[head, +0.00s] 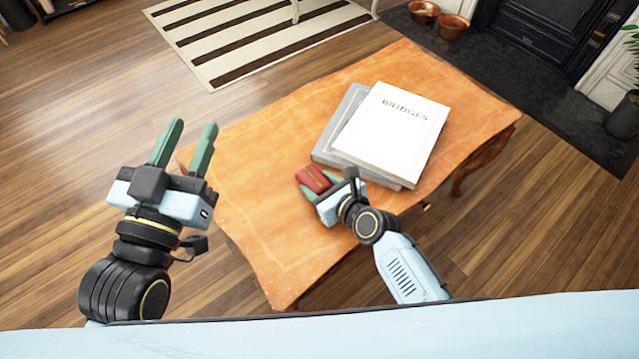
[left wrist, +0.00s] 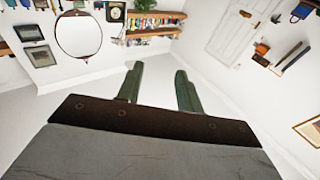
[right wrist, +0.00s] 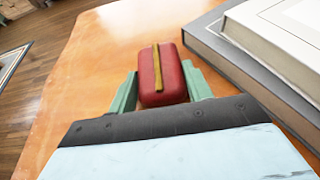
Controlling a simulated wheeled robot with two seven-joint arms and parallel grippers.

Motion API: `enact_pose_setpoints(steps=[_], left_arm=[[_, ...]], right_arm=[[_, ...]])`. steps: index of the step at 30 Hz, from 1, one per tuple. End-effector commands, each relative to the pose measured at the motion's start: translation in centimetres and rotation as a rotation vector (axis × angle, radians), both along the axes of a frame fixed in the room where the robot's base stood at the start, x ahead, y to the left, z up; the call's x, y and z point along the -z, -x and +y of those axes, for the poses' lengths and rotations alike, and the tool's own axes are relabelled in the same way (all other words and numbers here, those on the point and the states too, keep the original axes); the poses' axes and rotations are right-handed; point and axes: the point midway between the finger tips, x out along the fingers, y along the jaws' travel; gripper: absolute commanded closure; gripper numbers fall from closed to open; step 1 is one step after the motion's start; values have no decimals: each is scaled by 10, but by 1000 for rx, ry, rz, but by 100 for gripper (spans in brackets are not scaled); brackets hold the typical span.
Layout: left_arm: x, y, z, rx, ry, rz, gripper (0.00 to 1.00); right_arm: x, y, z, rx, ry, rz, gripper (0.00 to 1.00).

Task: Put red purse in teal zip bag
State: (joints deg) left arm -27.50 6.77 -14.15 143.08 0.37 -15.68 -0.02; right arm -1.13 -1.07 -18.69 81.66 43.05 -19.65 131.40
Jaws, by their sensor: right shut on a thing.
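The red purse (head: 313,180) is a small red block with a gold strip along its top. It is at the table's middle, just left of the stacked books, between the green fingers of my right gripper (head: 318,186). The right wrist view shows the purse (right wrist: 163,76) with a finger on each side, gripped. Whether it touches the table is hard to tell. My left gripper (head: 188,150) is open and empty, raised over the table's left end with its fingers apart; they also show in the left wrist view (left wrist: 158,88). I see no teal zip bag in any view.
The wooden table (head: 250,175) is clear on its left half. A white book titled BRIDGES (head: 392,120) lies on a grey book (head: 335,125), right beside the purse. A striped rug (head: 250,40) and copper pots (head: 452,27) are on the floor beyond.

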Motion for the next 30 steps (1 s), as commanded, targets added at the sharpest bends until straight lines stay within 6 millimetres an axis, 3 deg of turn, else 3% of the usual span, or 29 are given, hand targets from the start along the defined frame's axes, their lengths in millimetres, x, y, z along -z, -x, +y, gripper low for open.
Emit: enact_pose_setpoints(steps=[8,9,13,25,30], left_arm=[[-6,1,-1,1,12,-39,64],[-7,1,-1,1,13,-45,64],[-7,1,-1,1,13,-43,64],[-5,1,-1,2,7,-23,64],[17,-2,3,-7,-34,110,64]], right_arm=[[3,0,0,0,-1,-1,74],[3,0,0,0,0,0,46],[3,0,0,0,0,0,29],[0,0,0,0,1,-1,29],[-5,8,-6,0,1,2,29]])
